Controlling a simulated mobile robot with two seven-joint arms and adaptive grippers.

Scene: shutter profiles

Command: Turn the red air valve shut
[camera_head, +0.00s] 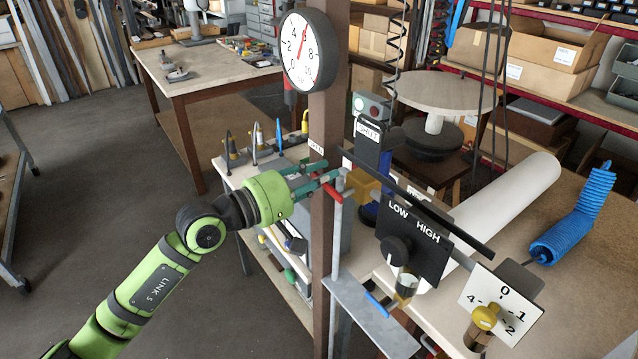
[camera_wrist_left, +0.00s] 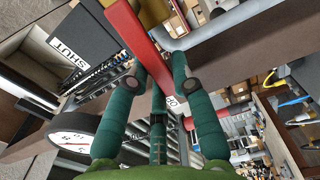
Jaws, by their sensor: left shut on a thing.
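The red air valve lever (camera_head: 333,192) shows in small part in the head view, left of a brass valve body (camera_head: 362,185), in front of the brown post. In the left wrist view the lever is a long red bar (camera_wrist_left: 138,40) running between my fingers. My left gripper (camera_head: 322,178) is shut on it, with green fingers on both sides; it also shows in the left wrist view (camera_wrist_left: 160,88). A SHUT label (camera_head: 369,132) is at the upper right of the lever. A small label (camera_head: 316,147) on the post seems to read OPEN. My right gripper is out of view.
A round pressure gauge (camera_head: 304,49) is on the brown post (camera_head: 322,235) above my gripper. A LOW/HIGH plate (camera_head: 413,238) and a numbered dial plate (camera_head: 500,303) stand to the right. A grey pipe (camera_head: 337,235) runs down close to my fingers. A blue coiled hose (camera_head: 572,222) lies on the bench.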

